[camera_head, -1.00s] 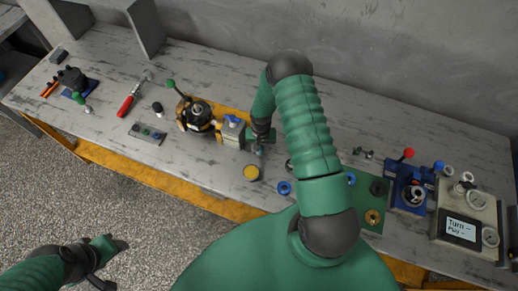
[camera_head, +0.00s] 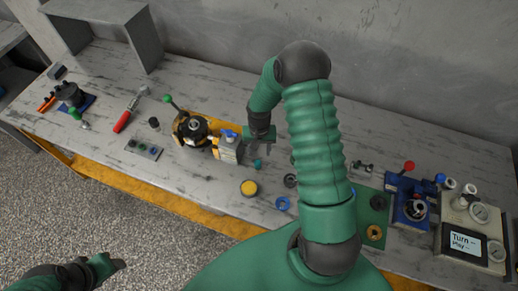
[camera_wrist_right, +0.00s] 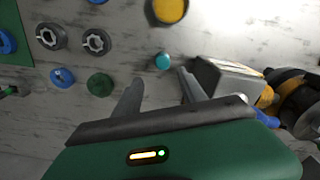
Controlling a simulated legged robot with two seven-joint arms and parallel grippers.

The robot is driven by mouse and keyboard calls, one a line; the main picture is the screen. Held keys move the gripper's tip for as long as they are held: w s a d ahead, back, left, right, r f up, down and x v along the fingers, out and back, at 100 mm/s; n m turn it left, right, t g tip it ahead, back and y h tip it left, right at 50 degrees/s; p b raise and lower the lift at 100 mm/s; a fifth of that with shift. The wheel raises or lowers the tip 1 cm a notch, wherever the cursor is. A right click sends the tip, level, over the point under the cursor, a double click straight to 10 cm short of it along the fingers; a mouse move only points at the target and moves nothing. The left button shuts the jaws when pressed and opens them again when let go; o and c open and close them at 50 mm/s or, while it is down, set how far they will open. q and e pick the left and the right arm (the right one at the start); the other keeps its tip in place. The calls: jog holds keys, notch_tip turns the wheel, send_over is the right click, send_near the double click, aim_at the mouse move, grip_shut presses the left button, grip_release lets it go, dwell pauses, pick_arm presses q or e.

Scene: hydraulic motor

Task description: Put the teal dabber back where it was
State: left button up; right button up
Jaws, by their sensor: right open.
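The teal dabber (camera_head: 257,163) stands on the bench, just in front of the grey block with the blue knob (camera_head: 228,148). In the right wrist view the dabber (camera_wrist_right: 163,61) shows as a small round teal top, beyond the fingertips and between their lines. My right gripper (camera_head: 261,148) is just behind the dabber, open and empty; its two spread fingers show in the wrist view (camera_wrist_right: 160,85). My left gripper (camera_head: 112,266) is low at the left, over the floor and away from the bench; its jaws are unclear.
A yellow-topped round tin (camera_head: 249,188) and a blue ring (camera_head: 282,204) lie near the dabber. The black and yellow motor (camera_head: 195,128) stands to the left. A green mat (camera_head: 374,215) and a blue fixture with a red-knobbed lever (camera_head: 409,200) are at the right.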

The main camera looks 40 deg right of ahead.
jog(key=s+a+r+n+t, duration=0.15)
jog(key=a+r+n, duration=0.25)
jog(key=a+r, duration=0.65)
jog(key=s+a+r+n+t, duration=0.1)
jog(key=s+a+r+n, duration=0.3)
jog(key=s+a+r, duration=0.3)
pick_arm(q)
jog(key=f+b, duration=0.2)
jog(key=f, duration=0.1)
jog(key=f+b, duration=0.1)
jog(key=b, duration=0.1)
jog(key=shift+a+f, duration=0.2)
jog(key=shift+a, duration=0.2)
pick_arm(e)
jog(key=x, duration=0.2)
jog(key=s+x, duration=0.1)
jog(key=x, duration=0.2)
jog(key=shift+s+a, duration=0.1)
jog(key=shift+a, duration=0.1)
pick_arm(q)
jog(key=shift+d, duration=0.25)
pick_arm(e)
jog(key=shift+d+f, duration=0.1)
jog(key=shift+d, duration=0.2)
